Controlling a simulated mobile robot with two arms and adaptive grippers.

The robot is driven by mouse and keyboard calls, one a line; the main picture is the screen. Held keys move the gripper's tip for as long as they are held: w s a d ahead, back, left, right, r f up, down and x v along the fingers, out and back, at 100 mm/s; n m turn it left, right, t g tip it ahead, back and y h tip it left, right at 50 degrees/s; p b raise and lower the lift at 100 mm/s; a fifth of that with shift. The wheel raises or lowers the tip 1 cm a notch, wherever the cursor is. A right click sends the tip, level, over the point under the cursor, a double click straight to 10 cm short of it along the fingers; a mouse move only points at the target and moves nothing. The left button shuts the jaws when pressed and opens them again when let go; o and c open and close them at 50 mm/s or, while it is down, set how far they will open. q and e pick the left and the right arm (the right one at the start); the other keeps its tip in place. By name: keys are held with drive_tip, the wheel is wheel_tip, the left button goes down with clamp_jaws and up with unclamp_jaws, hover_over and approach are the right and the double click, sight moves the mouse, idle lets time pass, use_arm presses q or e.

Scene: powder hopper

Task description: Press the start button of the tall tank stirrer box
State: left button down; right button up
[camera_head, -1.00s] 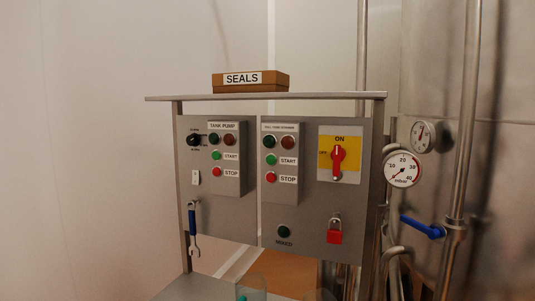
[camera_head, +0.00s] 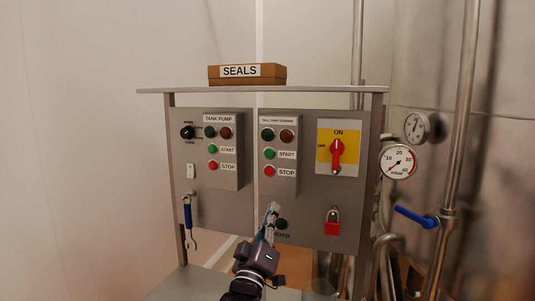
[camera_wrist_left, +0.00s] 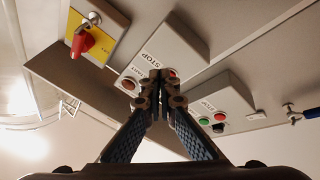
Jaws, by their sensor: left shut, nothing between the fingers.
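The tall tank stirrer box (camera_head: 281,188) is a grey box on the middle of the panel. Its green start button (camera_head: 270,153) sits below two round lamps and above the red stop button (camera_head: 269,171). My left gripper (camera_head: 271,208) is shut and empty, pointing up, below the box and near the green mixed button (camera_head: 282,224). The start button is clear of it in the head view. In the left wrist view, the gripper's closed tips (camera_wrist_left: 158,78) appear in front of the stirrer box, hiding part of its face. My right gripper is not in view.
The tank pump box (camera_head: 228,178) is to the left. A yellow-backed red switch (camera_head: 337,154) and a red padlock (camera_head: 332,227) are to the right. A wrench (camera_head: 189,222) hangs at the left edge. A shelf (camera_head: 300,90) with a seals box (camera_head: 247,75) tops the panel.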

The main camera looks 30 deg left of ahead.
sight(269, 153)
use_arm(q)
drive_tip(key=s+a+r+n+t+y, duration=0.1)
drive_tip(key=a+r+n+y, duration=0.1)
drive_tip(key=r, duration=0.4)
drive_tip(key=s+a+r+n+t+y, duration=0.1)
drive_tip(key=s+a+r+n+y, duration=0.1)
drive_tip(key=r, duration=0.4)
drive_tip(key=shift+n+y, duration=0.7)
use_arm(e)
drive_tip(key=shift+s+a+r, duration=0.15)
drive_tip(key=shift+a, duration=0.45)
use_arm(q)
drive_tip(key=shift+w+a+r, duration=0.1)
drive_tip(key=shift+w+a, duration=0.05)
drive_tip(key=shift+w, duration=0.05)
drive_tip(key=shift+w+a+b, duration=0.3)
drive_tip(key=shift+w+b, duration=0.15)
drive_tip(key=shift+w, duration=0.95)
drive_tip(key=shift+w+a+b, duration=0.35)
drive_tip(key=shift+w+b, duration=0.1)
drive_tip(key=shift+w, duration=0.9)
drive_tip(key=shift+w+a+b, duration=0.3)
drive_tip(key=shift+w+b, duration=0.15)
drive_tip(key=shift+w, duration=0.95)
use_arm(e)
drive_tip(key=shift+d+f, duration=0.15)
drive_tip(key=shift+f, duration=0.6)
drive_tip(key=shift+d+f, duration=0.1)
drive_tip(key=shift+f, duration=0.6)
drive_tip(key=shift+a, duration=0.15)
